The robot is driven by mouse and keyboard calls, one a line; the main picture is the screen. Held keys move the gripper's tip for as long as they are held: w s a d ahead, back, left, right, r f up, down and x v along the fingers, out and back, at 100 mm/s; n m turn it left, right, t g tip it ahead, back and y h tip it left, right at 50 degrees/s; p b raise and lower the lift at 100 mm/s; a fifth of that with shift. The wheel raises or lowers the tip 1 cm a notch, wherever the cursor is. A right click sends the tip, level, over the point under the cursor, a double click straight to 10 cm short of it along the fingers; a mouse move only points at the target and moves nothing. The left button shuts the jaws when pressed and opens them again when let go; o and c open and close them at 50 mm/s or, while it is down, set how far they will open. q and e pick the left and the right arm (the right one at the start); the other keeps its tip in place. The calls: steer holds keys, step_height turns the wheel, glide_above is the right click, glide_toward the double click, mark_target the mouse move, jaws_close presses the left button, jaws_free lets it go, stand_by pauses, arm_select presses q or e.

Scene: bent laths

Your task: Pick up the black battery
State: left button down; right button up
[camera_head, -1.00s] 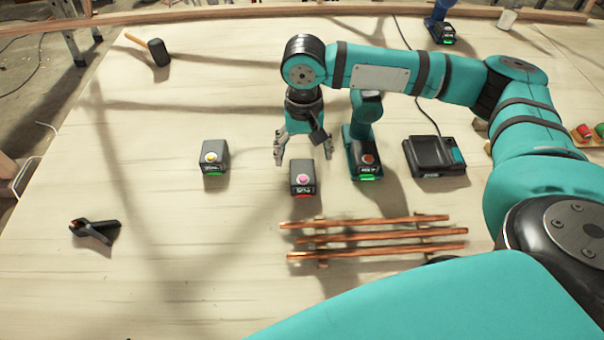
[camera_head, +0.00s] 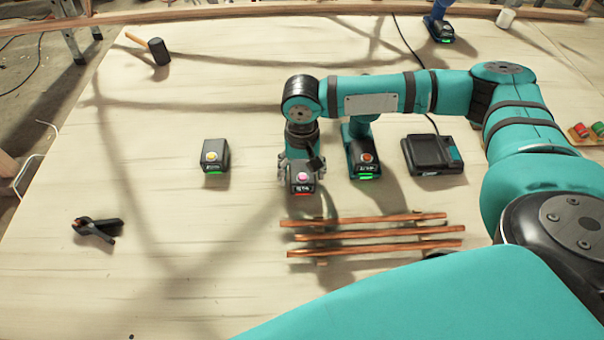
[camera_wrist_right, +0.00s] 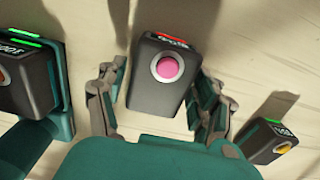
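A black battery (camera_head: 302,183) with a pink button and a red light stands upright on the table. It also shows in the right wrist view (camera_wrist_right: 158,95). My right gripper (camera_head: 300,172) is lowered around it, with one finger on each side. In the wrist view the fingers are apart, with a gap to the battery on the left; contact on the right is unclear. A second black battery (camera_head: 215,157), with a yellow button and green light, stands to the left. My left gripper is out of view.
A teal drill (camera_head: 363,150) with an orange-button battery base stands close on the right, beside a black charger (camera_head: 434,155). Copper-coloured laths (camera_head: 375,235) lie in front. A black clamp (camera_head: 97,228) and a mallet (camera_head: 158,52) lie left. The table's left side is mostly clear.

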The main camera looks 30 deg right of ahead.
steer(key=c, duration=1.1)
steer(key=shift+c, duration=0.4)
steer(key=shift+r, duration=0.15)
